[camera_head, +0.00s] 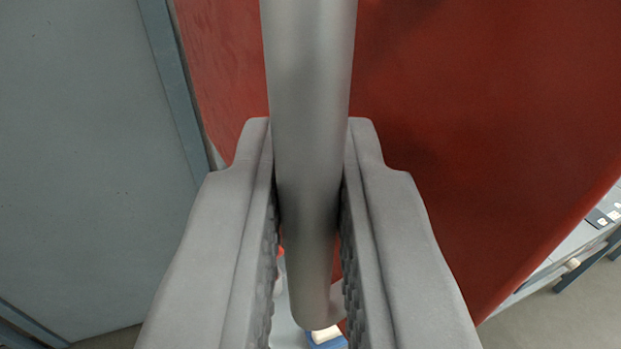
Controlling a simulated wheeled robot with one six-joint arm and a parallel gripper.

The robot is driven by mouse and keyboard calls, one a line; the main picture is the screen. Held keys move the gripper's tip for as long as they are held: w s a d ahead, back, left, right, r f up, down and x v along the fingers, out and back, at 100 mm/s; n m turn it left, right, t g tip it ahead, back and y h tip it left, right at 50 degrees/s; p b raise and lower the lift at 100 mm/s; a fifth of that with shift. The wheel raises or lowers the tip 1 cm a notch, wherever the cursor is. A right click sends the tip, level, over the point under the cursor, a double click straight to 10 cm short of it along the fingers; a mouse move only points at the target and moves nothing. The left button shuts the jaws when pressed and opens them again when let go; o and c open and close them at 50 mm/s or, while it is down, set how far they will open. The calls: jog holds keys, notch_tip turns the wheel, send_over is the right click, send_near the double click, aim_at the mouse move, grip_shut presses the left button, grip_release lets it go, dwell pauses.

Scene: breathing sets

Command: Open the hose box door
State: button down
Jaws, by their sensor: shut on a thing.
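The hose box door (480,130) is a red panel that fills the right and middle of the view. Its handle (308,90) is a grey vertical bar in front of the red panel. My gripper (311,150) has one finger on each side of the bar and is shut on it. The bar's lower end curves toward the right between the fingers. The fingers hide parts of the panel behind them. The hinge side and any gap of the door cannot be told.
A grey wall panel with a bluish-grey frame strip (175,85) stands at the left. At the lower right, past the red panel's edge, a grey bench or shelf (565,255) and some floor show. Small white and blue items (325,338) show below the handle.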

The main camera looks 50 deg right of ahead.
jog(key=shift+w+a+r+m+g+h, duration=0.1)
jog(key=shift+w+a+m+g+h, duration=0.25)
jog(key=shift+a, duration=0.4)
jog(key=shift+w+a+r+m+g+h, duration=0.1)
jog(key=shift+w+a+m+g+h, duration=0.25)
jog(key=shift+a, duration=0.4)
jog(key=c, duration=1.8)
grip_release()
jog(key=shift+c, duration=0.2)
jog(key=shift+f, duration=0.1)
jog(key=v, duration=1.7)
jog(key=shift+a, duration=0.15)
